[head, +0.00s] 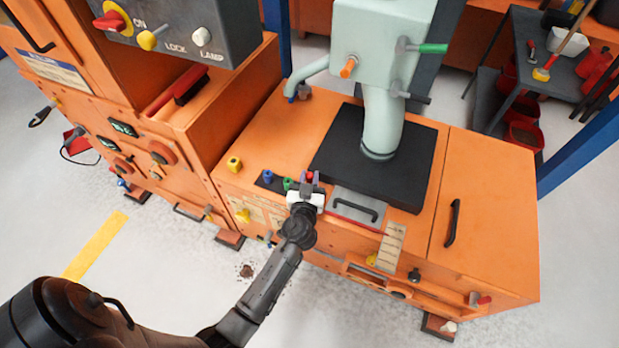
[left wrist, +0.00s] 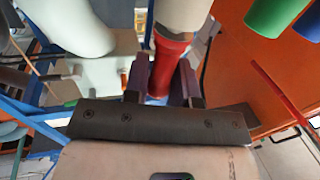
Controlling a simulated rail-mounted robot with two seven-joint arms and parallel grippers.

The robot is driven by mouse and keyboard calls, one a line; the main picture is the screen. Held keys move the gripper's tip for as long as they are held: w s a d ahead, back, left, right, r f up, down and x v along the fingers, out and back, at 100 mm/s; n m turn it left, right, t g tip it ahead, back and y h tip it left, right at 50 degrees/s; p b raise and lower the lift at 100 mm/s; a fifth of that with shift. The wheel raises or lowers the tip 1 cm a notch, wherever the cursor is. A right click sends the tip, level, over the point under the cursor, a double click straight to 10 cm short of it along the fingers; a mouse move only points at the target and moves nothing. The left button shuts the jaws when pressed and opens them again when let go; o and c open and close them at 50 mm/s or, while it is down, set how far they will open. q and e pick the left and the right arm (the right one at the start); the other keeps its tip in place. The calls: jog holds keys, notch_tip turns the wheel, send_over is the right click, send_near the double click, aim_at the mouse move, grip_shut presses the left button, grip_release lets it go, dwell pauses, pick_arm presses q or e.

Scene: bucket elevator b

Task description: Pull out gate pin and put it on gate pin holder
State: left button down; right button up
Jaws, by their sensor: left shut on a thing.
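My left gripper (head: 309,184) is at the top of the orange cabinet, just right of a green knob (head: 288,183) and a blue knob (head: 267,176). Its fingers are shut on a red cylindrical piece, likely the gate pin's grip; this shows between the fingers in the left wrist view (left wrist: 171,66). The piece's lower end is hidden, so I cannot tell whether it is seated in anything. The green (left wrist: 272,15) and blue (left wrist: 308,22) cylinders stand apart from the fingers in the wrist view. I cannot identify the gate pin holder for certain. My right gripper is not in view.
A grey plate with a black handle (head: 356,207) is just right of the gripper. Behind it, a pale green pipe (head: 381,125) rises from a black block (head: 335,150). A yellow knob (head: 234,164) is at the left. An orange control cabinet (head: 150,85) stands further left.

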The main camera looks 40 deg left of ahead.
pick_arm(q)
jog(key=shift+r, duration=0.45)
jog(key=shift+r+p, duration=0.45)
jog(key=shift+p, duration=0.15)
jog(key=shift+r+p, duration=1.1)
jog(key=shift+r, duration=0.35)
jog(key=shift+r+p, duration=0.6)
jog(key=shift+r, duration=0.15)
jog(key=shift+r+p, duration=1.45)
jog(key=shift+r, duration=0.55)
